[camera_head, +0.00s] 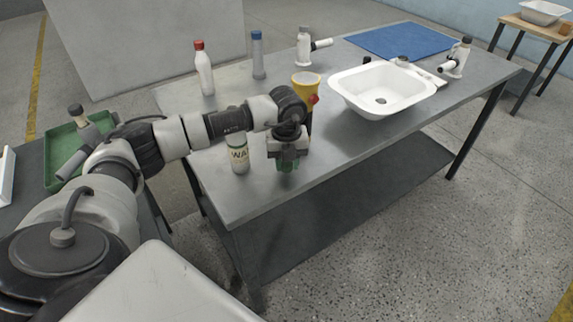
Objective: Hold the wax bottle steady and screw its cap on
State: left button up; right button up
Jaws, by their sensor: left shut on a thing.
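The wax bottle (239,158), pale with green lettering, stands upright near the workbench's left front edge. Its upper part is partly behind my left arm, and I see no cap clearly on it. My left gripper (288,162) points down just right of the bottle, apart from it. It is shut on a small dark green thing, which looks like the cap; the fingers hide most of it. My right gripper is out of view, and nothing is seen holding the bottle.
A green tray (62,150) lies at left. The bench front right of my gripper is clear.

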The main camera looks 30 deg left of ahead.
aim_at(287, 164)
pick_arm(q)
notch_tip(287, 164, up, 17)
dwell(0.4)
jog(key=shift+f, duration=0.1)
